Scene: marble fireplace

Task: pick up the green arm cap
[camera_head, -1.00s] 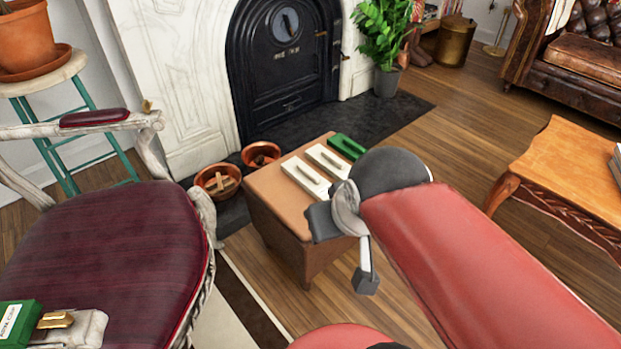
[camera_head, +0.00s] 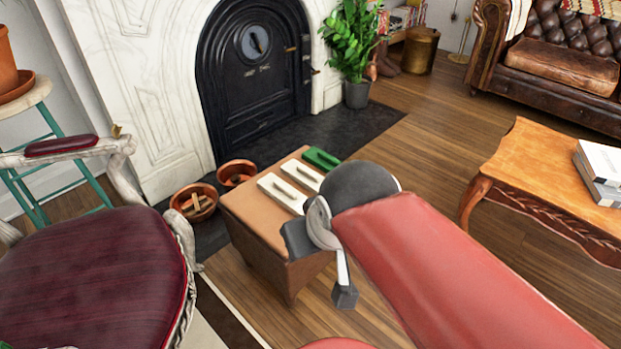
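A green piece (camera_head: 321,158) with a raised handle-like bar, which looks like the green arm cap, lies on the far end of a small brown wooden stand (camera_head: 248,208). Two similar white pieces lie beside it, a nearer one (camera_head: 283,193) and a middle one (camera_head: 302,174). My gripper (camera_head: 321,269) shows at the end of my red arm, on the near right side of the stand as seen here. Its two dark finger pads are apart, with nothing visible between them. My arm hides the stand's right side.
Copper bowls (camera_head: 195,202) stand on the floor left of the stand, by the fireplace (camera_head: 256,70). A maroon chair (camera_head: 95,275) fills the lower left. A wooden table (camera_head: 545,165) with books (camera_head: 600,170) stands right. Floor between stand and table is open.

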